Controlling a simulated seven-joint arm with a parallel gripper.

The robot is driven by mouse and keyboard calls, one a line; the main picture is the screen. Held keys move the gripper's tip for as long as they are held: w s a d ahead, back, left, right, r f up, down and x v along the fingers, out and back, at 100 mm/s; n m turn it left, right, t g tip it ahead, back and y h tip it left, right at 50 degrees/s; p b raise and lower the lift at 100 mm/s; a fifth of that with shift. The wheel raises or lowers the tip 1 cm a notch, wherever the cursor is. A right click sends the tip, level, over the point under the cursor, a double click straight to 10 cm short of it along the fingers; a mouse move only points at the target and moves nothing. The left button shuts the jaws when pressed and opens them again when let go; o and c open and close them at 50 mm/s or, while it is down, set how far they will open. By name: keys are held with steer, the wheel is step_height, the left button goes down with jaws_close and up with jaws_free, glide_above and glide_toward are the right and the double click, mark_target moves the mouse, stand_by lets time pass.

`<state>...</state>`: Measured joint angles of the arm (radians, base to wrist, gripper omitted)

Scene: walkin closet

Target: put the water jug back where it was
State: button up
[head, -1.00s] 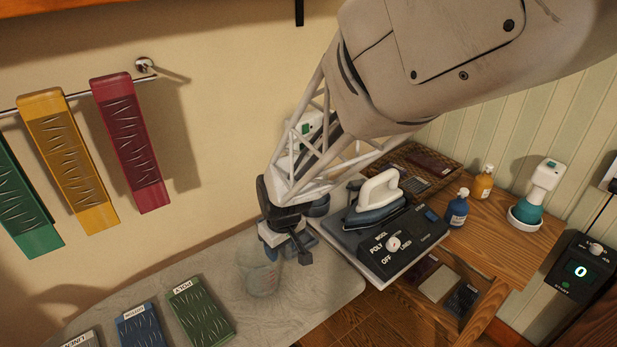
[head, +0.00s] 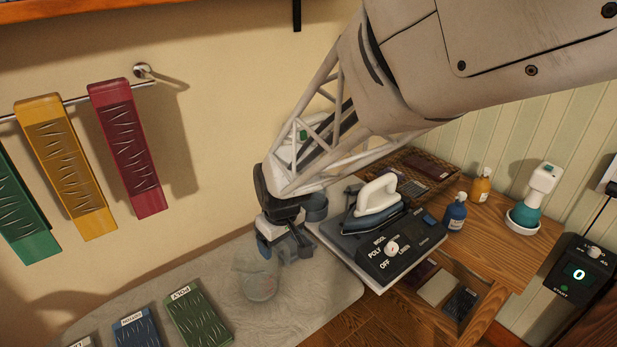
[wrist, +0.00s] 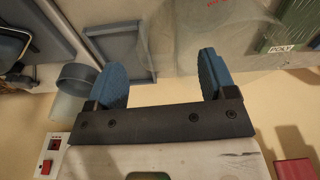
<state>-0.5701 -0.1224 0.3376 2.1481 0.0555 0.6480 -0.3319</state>
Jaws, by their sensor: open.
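The water jug (head: 258,284) is a clear, see-through vessel on the pale ironing board (head: 300,317), near its wall side. My gripper (head: 285,250) is open just right of the jug, at about its upper part. In the wrist view my gripper's two blue pads (wrist: 160,78) are spread wide with nothing held between them. The clear jug (wrist: 188,40) shows beyond the pads there, with red marking at the top edge. I cannot tell whether a pad touches it. A blue-grey square tray (wrist: 116,50) and a round holder (wrist: 77,79) lie to its left in that view.
Green (head: 197,315) and blue (head: 137,330) labelled cloths lie on the board's near side.

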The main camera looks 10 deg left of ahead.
step_height(320, 180, up, 8)
steer(key=shift+s+d, duration=0.4)
steer(key=shift+r, duration=0.1)
stand_by(0.5)
steer(key=s+d+r+m, duration=0.2)
steer(key=s+d+r, duration=0.1)
steer(key=d, duration=0.5)
steer(key=s+d+r+m, duration=0.2)
steer(key=d, duration=0.7)
steer(key=s+d+r+m+t+h, duration=0.1)
steer(key=s+d+m, duration=0.5)
steer(key=s+d, duration=0.6)
steer(key=shift+s+d+r+t, duration=0.2)
steer(key=shift+s+d+t, duration=0.15)
steer(key=shift+d, duration=0.7)
